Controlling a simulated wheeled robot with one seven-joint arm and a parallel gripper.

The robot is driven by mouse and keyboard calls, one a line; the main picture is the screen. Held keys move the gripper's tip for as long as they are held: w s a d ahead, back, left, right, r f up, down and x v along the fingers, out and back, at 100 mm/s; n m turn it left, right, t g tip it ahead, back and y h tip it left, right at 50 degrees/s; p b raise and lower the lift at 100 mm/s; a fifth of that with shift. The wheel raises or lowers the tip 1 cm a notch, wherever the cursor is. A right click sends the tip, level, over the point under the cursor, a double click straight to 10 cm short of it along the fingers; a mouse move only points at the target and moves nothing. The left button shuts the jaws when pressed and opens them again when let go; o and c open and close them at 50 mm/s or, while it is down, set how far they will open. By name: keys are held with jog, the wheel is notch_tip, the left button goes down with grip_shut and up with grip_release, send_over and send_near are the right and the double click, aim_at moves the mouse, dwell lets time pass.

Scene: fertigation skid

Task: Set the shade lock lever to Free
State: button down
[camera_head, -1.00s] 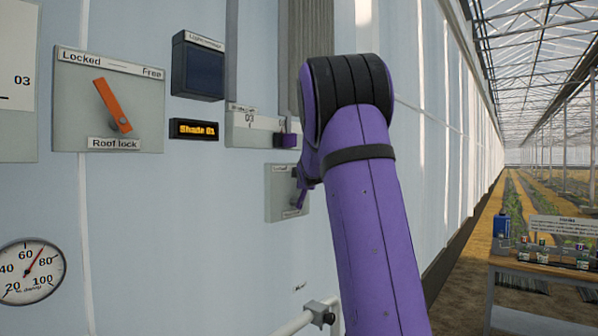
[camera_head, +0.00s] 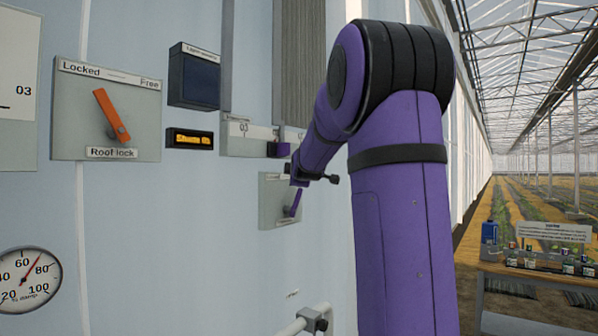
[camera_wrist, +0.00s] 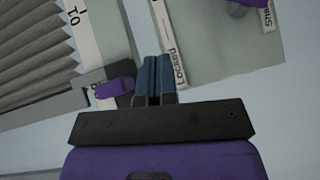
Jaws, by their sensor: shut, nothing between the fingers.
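The shade lock is a small grey plate (camera_head: 270,205) on the wall with a purple lever (camera_head: 295,203). In the head view the lever slants, its upper end to the right. My gripper (camera_head: 298,181) is in front of the plate's upper part and hides labels there. In the wrist view my gripper's blue fingers (camera_wrist: 152,75) are shut and empty, beside the plate's "Locked" label (camera_wrist: 180,68). Only a bit of purple and the grey pivot show at the top right there, so most of the lever is out of that view. I cannot tell whether the gripper touches the plate.
A larger Roof lock plate (camera_head: 65,140) with an orange lever (camera_head: 112,115) is at left. A purple slider (camera_head: 278,149) sits just above the shade lock; it also shows beside the fingers in the wrist view (camera_wrist: 115,88). A pipe (camera_head: 310,320) runs below. A bench stands at right.

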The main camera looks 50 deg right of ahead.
jog(key=shift+s+a+r, duration=0.35)
jog(key=shift+s+a, duration=0.2)
jog(key=shift+s, duration=0.2)
dwell(0.3)
jog(key=s+a+f+m+g+y, duration=0.1)
jog(key=s+a+f+y, duration=0.25)
jog(key=a, duration=0.55)
jog(key=s+a+f+m+y, duration=0.2)
jog(key=s+a+f+y, duration=0.15)
jog(key=a, duration=0.45)
jog(key=s+a+f+m+g+y, duration=0.1)
jog(key=s+a+f+y, duration=0.25)
jog(key=a, duration=0.55)
jog(key=s+a+f+m+g, duration=0.2)
jog(key=s+a+f, duration=0.3)
jog(key=s, duration=0.3)
jog(key=s+a+f+m+g, duration=0.2)
jog(key=s+a+f+g, duration=0.1)
jog(key=s+a+f, duration=0.2)
jog(key=s+a, duration=0.2)
jog(key=s, duration=0.2)
jog(key=shift+s+a+m+g, duration=0.3)
